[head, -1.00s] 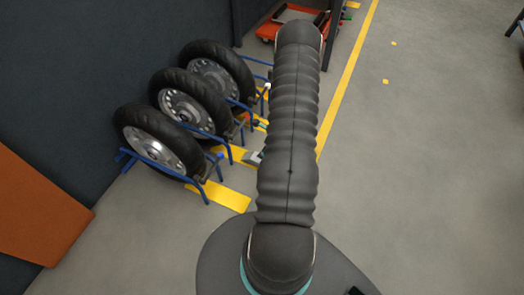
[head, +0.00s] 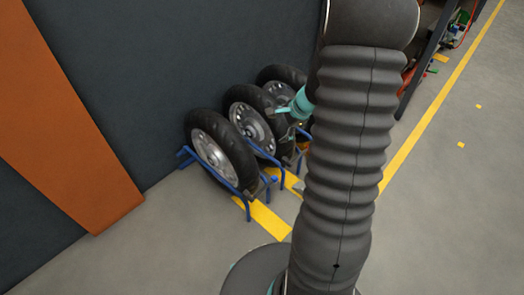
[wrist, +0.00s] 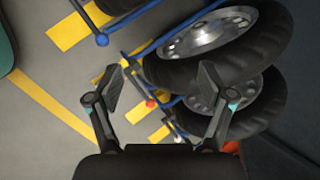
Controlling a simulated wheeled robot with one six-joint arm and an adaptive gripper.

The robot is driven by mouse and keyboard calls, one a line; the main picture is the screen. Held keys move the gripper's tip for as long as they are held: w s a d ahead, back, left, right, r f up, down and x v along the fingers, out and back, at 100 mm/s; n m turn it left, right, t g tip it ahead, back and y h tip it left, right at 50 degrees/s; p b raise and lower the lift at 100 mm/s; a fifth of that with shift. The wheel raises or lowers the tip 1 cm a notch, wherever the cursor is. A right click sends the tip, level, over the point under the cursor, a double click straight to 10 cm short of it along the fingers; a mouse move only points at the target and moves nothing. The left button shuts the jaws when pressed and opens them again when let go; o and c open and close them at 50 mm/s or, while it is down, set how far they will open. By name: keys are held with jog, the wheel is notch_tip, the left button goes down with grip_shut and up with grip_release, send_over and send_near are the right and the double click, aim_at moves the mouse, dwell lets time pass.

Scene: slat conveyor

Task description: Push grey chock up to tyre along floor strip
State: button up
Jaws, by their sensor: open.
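Three upright black tyres with silver wheels stand in a row against the dark wall in the head view; the nearest tyre (head: 238,147) is clearest, behind it are the middle tyre (head: 233,93) and the far tyre (head: 268,72). Yellow floor strips (head: 265,218) run out from them. I cannot make out the grey chock in either current view; my arm covers part of the floor beside the tyres. In the wrist view my gripper (wrist: 165,76) is open, its fingers apart above a tyre (wrist: 170,72) and the strips, with nothing seen held between them.
Blue tube stands (head: 247,205) hold the wheels and stick out at their sides. An orange panel (head: 65,120) is on the dark wall (head: 130,60). A shelf unit (head: 425,60) stands at upper right.

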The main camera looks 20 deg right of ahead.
jog(key=s+a+r+n, duration=0.4)
jog(key=a+r+n, duration=0.1)
jog(key=a+r, duration=0.25)
jog(key=s+a+r+n, duration=0.4)
jog(key=s+a+r, duration=0.15)
jog(key=r, duration=0.25)
jog(key=s+a+r+n+h, duration=0.1)
jog(key=s+a+r+n, duration=0.1)
jog(key=s, duration=0.5)
jog(key=s+a+r+n+h, duration=0.2)
jog(key=s+r+n, duration=0.2)
jog(key=s+n, duration=0.3)
jog(key=shift+s+a+r+t, duration=0.3)
jog(key=shift+s, duration=0.3)
jog(key=shift+r, duration=0.1)
